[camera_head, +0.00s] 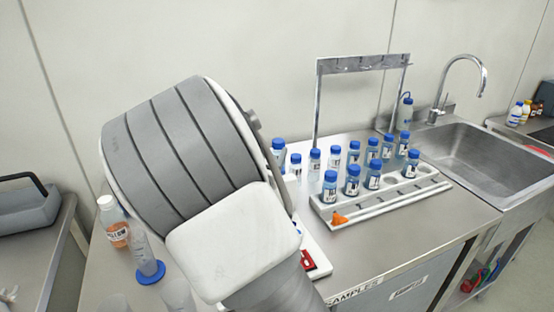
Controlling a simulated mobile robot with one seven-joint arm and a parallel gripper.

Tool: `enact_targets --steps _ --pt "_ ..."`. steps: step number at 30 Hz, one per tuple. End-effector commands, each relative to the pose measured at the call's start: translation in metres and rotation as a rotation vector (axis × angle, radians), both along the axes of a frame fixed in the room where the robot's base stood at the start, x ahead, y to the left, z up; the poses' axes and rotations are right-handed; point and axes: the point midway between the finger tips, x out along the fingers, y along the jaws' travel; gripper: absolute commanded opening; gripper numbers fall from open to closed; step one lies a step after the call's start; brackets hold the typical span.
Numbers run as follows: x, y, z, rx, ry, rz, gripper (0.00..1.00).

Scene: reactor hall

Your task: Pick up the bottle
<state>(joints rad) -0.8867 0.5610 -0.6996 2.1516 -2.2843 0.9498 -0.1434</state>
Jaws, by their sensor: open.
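Several small clear bottles with blue caps and white labels stand upright in rows in a white rack (425,189) on the steel bench; the front left one is a blue-capped bottle (330,188). A clear bottle with a white cap and orange label (117,231) stands upright at the bench's left side. Which bottle the task means cannot be told. My arm covers the middle left of the view and hides part of the bench and of the bottles behind it. My gripper is not visible.
A blue-based measuring cylinder (149,258) stands near the white-capped bottle. An orange piece (340,219) lies at the rack's front corner. A metal frame (362,65) rises behind the rack. A sink (490,160) with a faucet (465,62) is right. Bench right of centre front is clear.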

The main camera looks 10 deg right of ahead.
Motion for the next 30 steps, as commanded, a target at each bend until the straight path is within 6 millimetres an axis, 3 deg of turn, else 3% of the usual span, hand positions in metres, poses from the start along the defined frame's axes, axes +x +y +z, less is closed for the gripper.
enact_targets --steps 12,20,21,29,30 --pt "0.044 -0.022 -0.004 0.000 -0.001 -0.001 0.50" --pt "0.048 -0.023 -0.004 0.001 0.000 -0.001 0.50" --pt "0.048 -0.023 -0.004 0.001 0.000 -0.001 0.48" --pt "0.048 -0.023 -0.004 0.001 0.000 -0.001 0.02" --pt "0.048 -0.023 -0.004 0.001 0.000 -0.001 0.00"
